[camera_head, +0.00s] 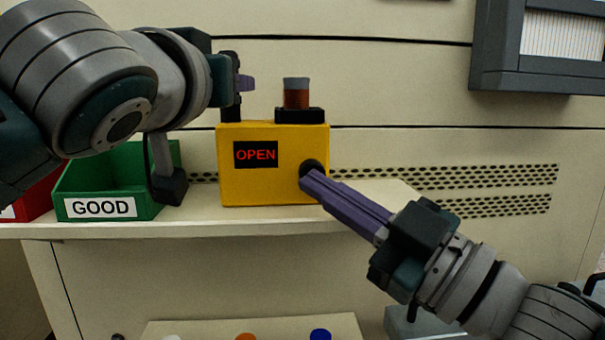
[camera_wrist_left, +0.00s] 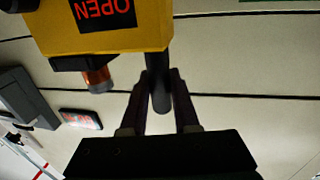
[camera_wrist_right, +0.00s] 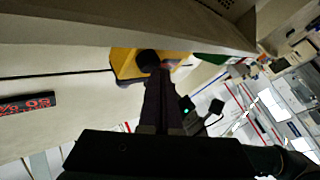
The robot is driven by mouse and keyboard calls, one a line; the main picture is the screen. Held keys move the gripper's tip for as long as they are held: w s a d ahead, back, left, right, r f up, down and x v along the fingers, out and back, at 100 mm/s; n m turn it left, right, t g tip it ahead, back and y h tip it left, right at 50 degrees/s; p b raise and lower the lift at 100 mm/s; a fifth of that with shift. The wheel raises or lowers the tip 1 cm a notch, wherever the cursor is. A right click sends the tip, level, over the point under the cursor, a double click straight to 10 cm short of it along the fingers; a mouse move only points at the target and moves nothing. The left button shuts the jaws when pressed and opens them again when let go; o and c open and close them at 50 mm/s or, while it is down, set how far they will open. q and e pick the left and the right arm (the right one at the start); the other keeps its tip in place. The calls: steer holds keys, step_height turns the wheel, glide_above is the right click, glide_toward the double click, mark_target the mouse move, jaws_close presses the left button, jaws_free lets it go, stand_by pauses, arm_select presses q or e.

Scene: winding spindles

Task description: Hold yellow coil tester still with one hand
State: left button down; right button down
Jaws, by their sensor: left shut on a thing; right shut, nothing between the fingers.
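The yellow coil tester (camera_head: 228,185) stands on the cream shelf, its black display reading OPEN in red. A copper coil (camera_head: 296,98) with a grey top sits upright in a black holder on top of it. My left gripper (camera_head: 241,84) is shut on the tester's black post (camera_wrist_left: 160,92), which rises from the top left of the box. My right gripper (camera_head: 311,182) is shut and empty, its purple fingertips right at the round black button (camera_head: 312,165) on the tester's front right. The button also shows in the right wrist view (camera_wrist_right: 148,57); whether the fingertips touch it I cannot tell.
A green bin (camera_head: 160,155) marked GOOD stands left of the tester, with a red bin (camera_head: 40,197) beyond it, partly hidden by my left arm. A grey-framed box (camera_head: 497,75) hangs at upper right. The shelf (camera_head: 370,195) right of the tester is clear.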

arm_select(q)
steer(key=shift+f, duration=0.15)
arm_select(e)
steer(key=shift+s, duration=0.7)
steer(key=shift+s, duration=2.5)
arm_select(q)
steer(key=c, duration=0.6)
jaws_free()
steer(key=shift+s, duration=0.1)
